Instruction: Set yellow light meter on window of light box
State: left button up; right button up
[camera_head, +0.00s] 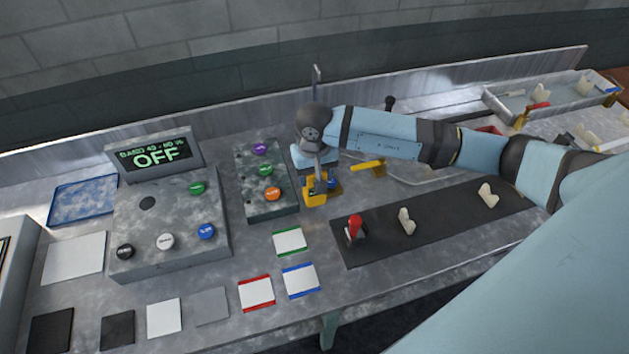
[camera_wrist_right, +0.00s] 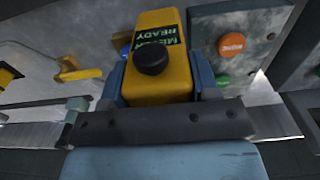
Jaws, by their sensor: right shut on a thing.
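The yellow light meter (camera_head: 314,194) is in my right gripper (camera_head: 319,178), between the button panel and the dark mat. In the right wrist view the meter (camera_wrist_right: 152,78) sits between the two blue fingers, with a black knob and a small green-lettered screen reading "METER READY". The gripper is shut on it. Whether the meter touches the bench is unclear. The grey light box (camera_head: 170,232) stands to the left, with colored buttons and a dark round window (camera_head: 147,203) on its top. Its display (camera_head: 155,156) reads "OFF". My left gripper is out of view.
A grey panel (camera_head: 252,185) with purple, green and orange buttons stands between meter and light box. Colored-edged cards (camera_head: 289,241) and plain squares lie in front. A dark mat (camera_head: 440,222) holds a red-topped piece (camera_head: 354,228) and pale pieces. A tray (camera_head: 505,105) stands back right.

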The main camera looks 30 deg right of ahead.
aim_at(312, 199)
jog(key=shift+f, duration=1.7)
jog(key=shift+f, duration=0.2)
jog(key=o, duration=1)
